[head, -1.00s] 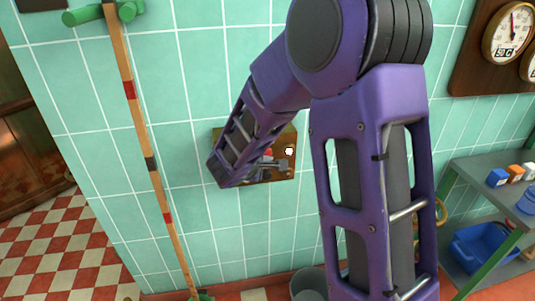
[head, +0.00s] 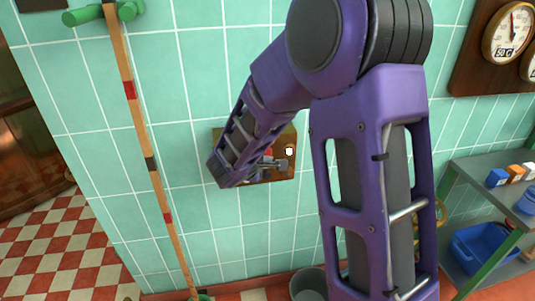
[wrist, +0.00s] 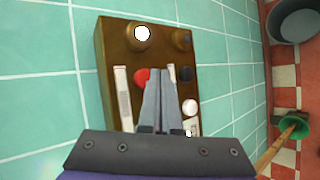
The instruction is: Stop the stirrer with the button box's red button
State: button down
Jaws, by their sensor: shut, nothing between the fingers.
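The button box (wrist: 112,50) is a brown, brass-coloured panel on the tiled wall; it also shows in the head view (head: 286,139), partly behind my arm. Its red button (wrist: 141,77) is seen in the wrist view just left of my fingertips, partly covered by them. In the head view a bit of red (head: 268,152) shows beside my wrist. My gripper (wrist: 159,72) is shut and empty, its fingers in front of the box between the red button and a black button (wrist: 185,73). I cannot tell whether the fingertips touch the box. The stirrer is not recognisable in view.
The box also has a lit white lamp (wrist: 142,33), a dark knob (wrist: 182,39) and a white button (wrist: 190,107). A long wooden pole (head: 143,130) leans at the left. A shelf (head: 482,163) stands at the right, and a grey bucket (head: 308,284) is below.

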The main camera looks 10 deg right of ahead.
dwell(0.4)
jog(key=shift+w+b, duration=0.45)
jog(key=shift+w, duration=0.45)
dwell(0.5)
jog(key=shift+b, duration=0.3)
jog(key=shift+s+b, duration=0.55)
jog(key=shift+s, duration=0.35)
jog(key=shift+s, duration=2.5)
